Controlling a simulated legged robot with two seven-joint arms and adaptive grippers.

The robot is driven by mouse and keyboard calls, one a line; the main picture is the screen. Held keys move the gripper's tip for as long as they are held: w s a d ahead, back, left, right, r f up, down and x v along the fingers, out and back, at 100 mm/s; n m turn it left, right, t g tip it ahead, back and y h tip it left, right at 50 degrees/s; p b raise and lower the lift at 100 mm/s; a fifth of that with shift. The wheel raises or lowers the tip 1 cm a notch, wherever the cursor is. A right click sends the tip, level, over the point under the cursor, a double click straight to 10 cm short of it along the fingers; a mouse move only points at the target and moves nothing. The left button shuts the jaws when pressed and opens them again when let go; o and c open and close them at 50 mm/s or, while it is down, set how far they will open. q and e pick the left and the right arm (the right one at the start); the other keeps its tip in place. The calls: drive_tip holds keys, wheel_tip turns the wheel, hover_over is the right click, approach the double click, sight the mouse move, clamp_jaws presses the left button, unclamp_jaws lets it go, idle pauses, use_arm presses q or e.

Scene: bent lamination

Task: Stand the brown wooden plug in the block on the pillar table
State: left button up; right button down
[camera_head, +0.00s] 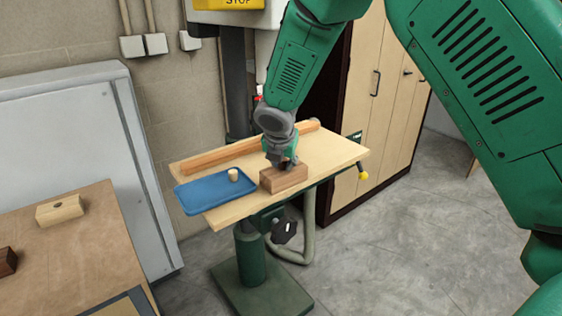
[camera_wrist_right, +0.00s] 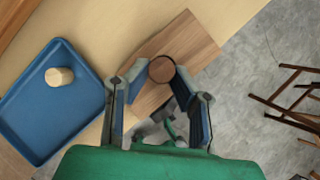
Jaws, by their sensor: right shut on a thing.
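The brown wooden block (camera_head: 284,177) stands on the pillar table (camera_head: 335,158), right of the blue tray. My right gripper (camera_head: 285,160) is directly above the block, pointing down. In the right wrist view its fingers (camera_wrist_right: 160,80) are shut on the brown wooden plug (camera_wrist_right: 162,69), whose round end shows over the block (camera_wrist_right: 190,45). The plug is hidden by the gripper in the head view. I cannot tell how far the plug is inside the block, and any hole is hidden. My left gripper is not in view.
A blue tray (camera_head: 200,195) on the table holds a pale round plug (camera_head: 233,174). A wooden rail (camera_head: 215,153) runs along the table's back. On a bench (camera_head: 95,225) at left are a pale block (camera_head: 59,210) and a dark block (camera_head: 7,262).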

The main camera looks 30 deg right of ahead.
drive_tip(key=shift+d+f, duration=0.15)
drive_tip(key=c, duration=0.9)
unclamp_jaws()
drive_tip(key=shift+r+p, duration=3.55)
drive_tip(key=shift+p, duration=0.6)
